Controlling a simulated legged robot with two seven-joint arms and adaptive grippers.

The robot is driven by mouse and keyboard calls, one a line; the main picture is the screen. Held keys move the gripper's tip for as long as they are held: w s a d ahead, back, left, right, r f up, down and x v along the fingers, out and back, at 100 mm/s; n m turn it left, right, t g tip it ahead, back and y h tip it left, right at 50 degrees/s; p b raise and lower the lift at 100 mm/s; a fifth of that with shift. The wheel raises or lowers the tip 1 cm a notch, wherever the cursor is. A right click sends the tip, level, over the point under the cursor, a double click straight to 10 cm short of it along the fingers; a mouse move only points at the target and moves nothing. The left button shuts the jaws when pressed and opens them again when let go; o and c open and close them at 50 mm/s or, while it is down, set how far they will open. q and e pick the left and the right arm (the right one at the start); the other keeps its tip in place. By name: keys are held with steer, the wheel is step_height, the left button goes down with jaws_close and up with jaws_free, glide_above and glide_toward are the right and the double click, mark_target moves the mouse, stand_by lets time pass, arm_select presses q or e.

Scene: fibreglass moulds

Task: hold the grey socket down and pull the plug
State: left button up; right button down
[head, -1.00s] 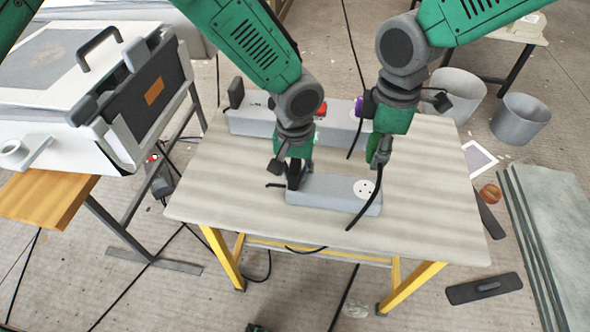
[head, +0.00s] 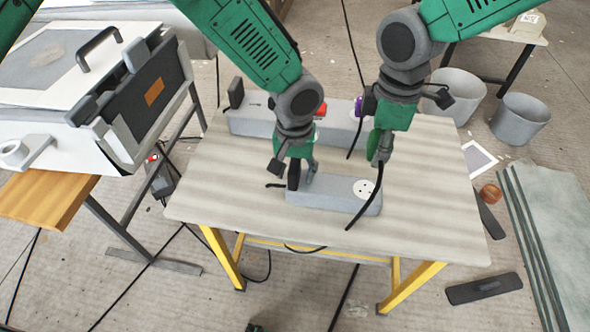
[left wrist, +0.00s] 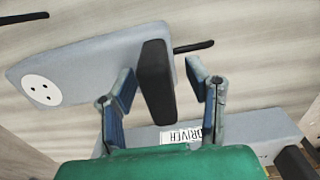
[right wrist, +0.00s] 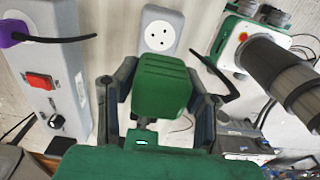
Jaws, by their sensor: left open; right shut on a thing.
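The grey socket (head: 330,196) is a long block lying on the table, with a bare white round outlet face at its right end. The face also shows in the right wrist view (right wrist: 158,36). A black upright handle (left wrist: 157,82) stands at the block's other end. My left gripper (left wrist: 163,92) is open, its fingers apart on either side of this handle. My right gripper (right wrist: 160,98) is shut on the green plug (right wrist: 163,85), held above and apart from the outlet. The plug's black cord (head: 364,205) hangs down in front of the socket.
A second grey block (head: 250,122) lies at the back of the table, with a red switch (right wrist: 40,81) and a purple plug (right wrist: 13,33). A white machine (head: 90,100) stands left. Buckets (head: 520,120) stand on the floor at right. The table front is clear.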

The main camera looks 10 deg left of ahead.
arm_select(q)
step_height(320, 180, up, 12)
steer(key=shift+f, duration=0.1)
stand_by(0.4)
